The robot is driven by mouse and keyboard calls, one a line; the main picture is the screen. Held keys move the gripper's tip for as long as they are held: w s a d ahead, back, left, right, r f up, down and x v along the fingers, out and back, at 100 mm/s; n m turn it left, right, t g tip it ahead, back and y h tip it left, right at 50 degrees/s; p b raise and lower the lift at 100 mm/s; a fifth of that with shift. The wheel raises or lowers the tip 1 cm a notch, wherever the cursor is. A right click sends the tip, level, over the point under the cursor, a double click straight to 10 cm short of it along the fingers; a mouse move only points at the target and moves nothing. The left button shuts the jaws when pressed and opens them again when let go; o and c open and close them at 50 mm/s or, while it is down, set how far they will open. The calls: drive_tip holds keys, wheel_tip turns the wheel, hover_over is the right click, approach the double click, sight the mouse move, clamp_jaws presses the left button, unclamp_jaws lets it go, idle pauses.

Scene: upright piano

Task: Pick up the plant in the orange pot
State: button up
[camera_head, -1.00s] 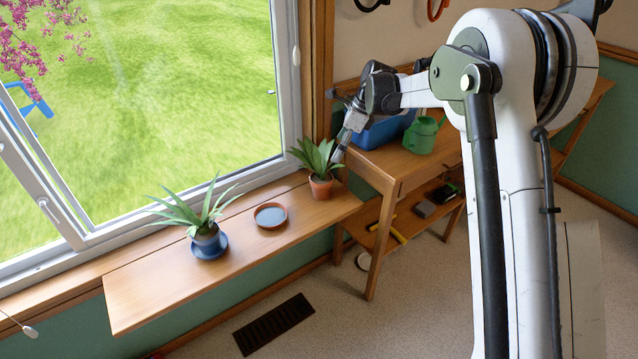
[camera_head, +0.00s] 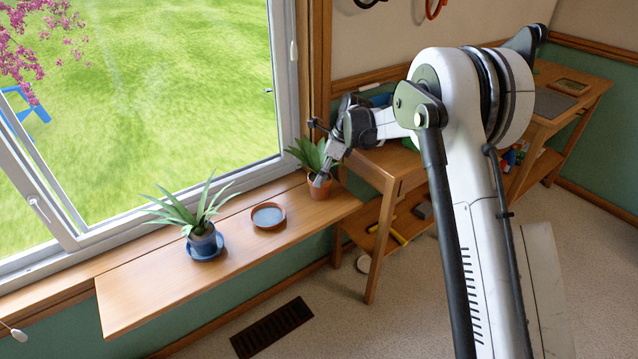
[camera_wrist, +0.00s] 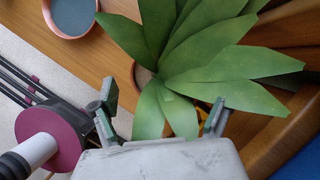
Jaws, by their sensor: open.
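The plant (camera_head: 310,152) in the orange pot (camera_head: 325,190) stands upright at the right end of the wooden window shelf (camera_head: 150,288). Its broad green leaves (camera_wrist: 205,50) fill the upper middle of the wrist view and hide most of the pot. My gripper (camera_head: 318,182) is at the plant's front right, pointing down, with its tips overlapping the pot in the head view. In the wrist view my open fingers (camera_wrist: 160,106) are spread on either side of the lower leaves. I cannot tell whether they touch the pot.
A round terracotta dish (camera_head: 284,220) with a grey-blue inside lies left of the plant. A spiky plant (camera_head: 190,213) in a blue pot (camera_head: 203,246) stands further left. The window frame (camera_head: 296,100) is behind. A wooden table (camera_head: 376,240) stands close on the right.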

drive_tip(key=x, duration=0.3)
drive_tip(key=shift+b, duration=0.3)
drive_tip(key=shift+s+r, duration=0.1)
drive_tip(key=shift+r, duration=0.05)
drive_tip(key=c, duration=1.5)
drive_tip(key=shift+c, duration=0.2)
